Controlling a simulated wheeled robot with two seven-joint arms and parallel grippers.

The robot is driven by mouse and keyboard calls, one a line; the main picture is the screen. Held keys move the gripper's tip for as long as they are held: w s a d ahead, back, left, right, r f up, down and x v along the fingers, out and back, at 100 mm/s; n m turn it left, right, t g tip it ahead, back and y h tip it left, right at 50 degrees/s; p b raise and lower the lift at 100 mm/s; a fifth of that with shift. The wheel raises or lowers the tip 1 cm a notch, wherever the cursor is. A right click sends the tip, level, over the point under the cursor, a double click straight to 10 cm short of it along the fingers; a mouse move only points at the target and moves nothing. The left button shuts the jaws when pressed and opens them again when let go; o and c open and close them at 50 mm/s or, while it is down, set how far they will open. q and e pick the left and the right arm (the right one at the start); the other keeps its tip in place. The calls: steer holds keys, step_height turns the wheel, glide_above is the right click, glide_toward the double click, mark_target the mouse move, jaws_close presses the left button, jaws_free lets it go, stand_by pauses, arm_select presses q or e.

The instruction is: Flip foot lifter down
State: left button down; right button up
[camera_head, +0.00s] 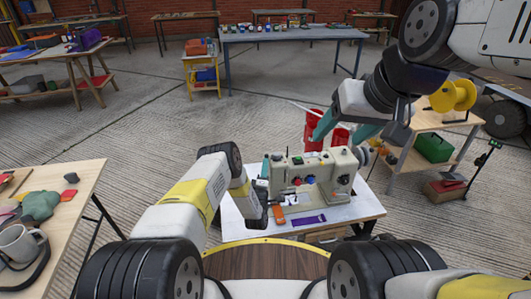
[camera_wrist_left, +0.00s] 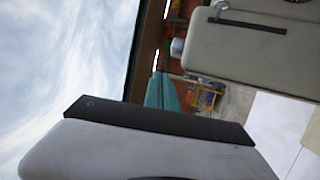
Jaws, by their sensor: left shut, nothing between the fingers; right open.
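A beige sewing machine (camera_head: 312,178) stands on a small white-topped table (camera_head: 345,212) in the head view. Its side also fills the upper right of the left wrist view (camera_wrist_left: 270,55). My left gripper (camera_head: 265,168) is at the machine's left end, mostly hidden behind my own wrist. Its teal fingers (camera_wrist_left: 164,92) are shut and empty, apart from the lever. My right gripper (camera_head: 338,138) is open and empty above and behind the machine.
An orange piece (camera_head: 278,214) and a purple strip (camera_head: 309,220) lie before the machine. Red containers (camera_head: 313,128) stand behind it. A wooden table with a green box (camera_head: 433,148) is at right.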

arm_select(q)
steer(key=shift+w+r, duration=0.1)
steer(key=shift+w, duration=0.2)
steer(key=w+a+r+n+g, duration=0.1)
steer(key=w+a+n+g, duration=0.1)
steer(key=w+g, duration=0.9)
steer(key=shift+n+g+y, duration=0.3)
steer(key=shift+n+g, duration=0.5)
steer(key=shift+g, duration=0.2)
steer(key=shift+w+a, duration=0.15)
steer(key=shift+a, duration=0.05)
stand_by(0.5)
